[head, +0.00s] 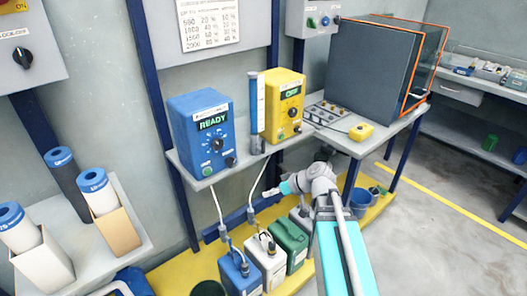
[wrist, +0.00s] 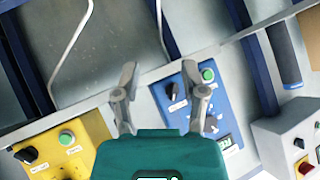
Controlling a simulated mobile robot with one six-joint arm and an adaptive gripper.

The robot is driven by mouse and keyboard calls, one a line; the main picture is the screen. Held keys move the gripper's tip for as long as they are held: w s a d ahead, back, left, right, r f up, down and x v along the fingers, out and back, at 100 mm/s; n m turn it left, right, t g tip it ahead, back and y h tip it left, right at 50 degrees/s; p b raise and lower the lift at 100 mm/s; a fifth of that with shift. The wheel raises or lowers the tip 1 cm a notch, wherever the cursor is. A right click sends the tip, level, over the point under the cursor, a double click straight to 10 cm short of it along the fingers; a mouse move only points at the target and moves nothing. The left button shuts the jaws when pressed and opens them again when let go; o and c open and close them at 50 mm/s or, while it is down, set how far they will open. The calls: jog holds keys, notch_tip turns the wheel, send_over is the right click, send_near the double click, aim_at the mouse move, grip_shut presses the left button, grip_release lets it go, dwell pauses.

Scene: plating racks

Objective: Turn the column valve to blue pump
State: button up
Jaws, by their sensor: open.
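The blue pump (head: 203,133) stands on the shelf with a lit READY display, a dial, a green button and a black knob. The yellow pump (head: 284,105) stands to its right, with a lit display. A slim upright blue column (head: 257,110) stands between them; its valve is too small to make out. In the wrist view, the blue pump (wrist: 220,110) is right of centre and the yellow pump (wrist: 65,152) lower left; I cannot make out the column there. My gripper (head: 270,192) is below the shelf edge in the head view. Its fingers (wrist: 159,72) are apart and empty.
Blue, white and green canisters (head: 290,245) stand on the yellow platform under the shelf (head: 230,170). Tubes run down to the canisters. A dark cabinet (head: 370,75) and a small yellow box (head: 361,131) are to the right. Blue-capped rolls (head: 97,190) stand at left.

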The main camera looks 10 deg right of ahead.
jog(key=w+d+r+n+t+y+b, duration=0.1)
jog(key=w+d+r+t+y+b, duration=0.1)
jog(key=w+d+r+t, duration=0.15)
jog(key=n+t+y+b, duration=0.1)
jog(key=t+b, duration=0.1)
jog(key=t, duration=0.3)
send_near(263, 145)
jog(key=s+d, duration=0.2)
jog(key=d, duration=0.1)
jog(key=shift+f+g, duration=0.25)
jog(key=shift+w+a, duration=0.15)
jog(key=shift+x, duration=6.8)
grip_shut()
